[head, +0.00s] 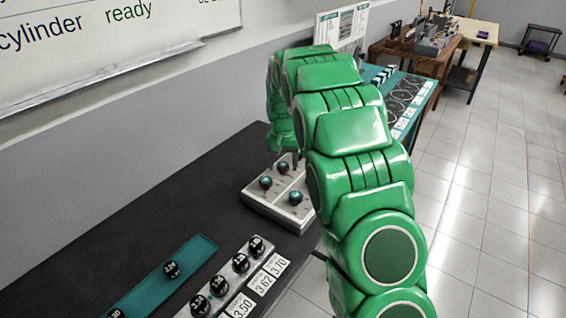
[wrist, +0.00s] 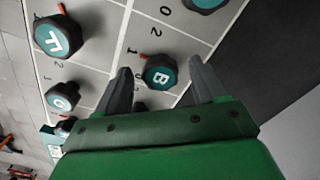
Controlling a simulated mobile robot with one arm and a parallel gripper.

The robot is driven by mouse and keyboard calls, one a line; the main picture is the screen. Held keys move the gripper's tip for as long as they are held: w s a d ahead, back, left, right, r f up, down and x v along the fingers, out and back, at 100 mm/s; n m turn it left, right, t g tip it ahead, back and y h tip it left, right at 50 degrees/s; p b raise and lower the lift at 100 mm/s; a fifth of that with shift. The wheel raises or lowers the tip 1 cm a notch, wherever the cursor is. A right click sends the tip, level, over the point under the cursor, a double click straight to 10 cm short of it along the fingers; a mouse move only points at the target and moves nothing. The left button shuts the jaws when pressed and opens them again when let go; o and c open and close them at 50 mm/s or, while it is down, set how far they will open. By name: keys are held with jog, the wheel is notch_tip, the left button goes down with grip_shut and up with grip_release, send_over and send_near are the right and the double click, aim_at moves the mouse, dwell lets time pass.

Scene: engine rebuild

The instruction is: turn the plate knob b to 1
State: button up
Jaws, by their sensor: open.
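Knob B (wrist: 160,72) is a dark round knob with a teal cap lettered B, in the middle of the wrist view. Its orange pointer (wrist: 143,57) sits at its upper left, close to a printed 1. My gripper (wrist: 161,66) is open, with one finger on each side of knob B; I cannot tell whether either finger touches it. In the head view my gripper (head: 284,157) is over the far side of the pale control plate (head: 258,208), partly hidden by my arm. Which knob there is B cannot be read.
Knob T (wrist: 55,37) and knob C (wrist: 62,97) are left of knob B, and another knob (wrist: 205,2) is at the top edge. In the head view, a strip with several numbered black knobs (head: 240,263) and a teal tray (head: 190,258) lie nearer on the dark bench (head: 100,250).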

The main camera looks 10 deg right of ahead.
aim_at(284, 167)
jog(key=shift+r, duration=0.15)
notch_tip(284, 167, up, 8)
jog(key=shift+f, duration=0.25)
dwell(0.4)
jog(key=shift+s+r, duration=0.2)
jog(key=shift+s, duration=0.15)
jog(key=s+d+r, duration=0.1)
jog(key=s+r, duration=0.3)
jog(key=s, duration=0.8)
jog(key=s+d+r, duration=0.1)
jog(key=s+r, duration=0.3)
jog(key=s, duration=0.8)
jog(key=s+f+n+g, duration=0.1)
jog(key=s+f+n, duration=0.1)
jog(key=s, duration=2.4)
jog(key=shift+s+f+g, duration=0.25)
jog(key=shift+f+g, duration=0.15)
jog(key=shift+f, duration=0.1)
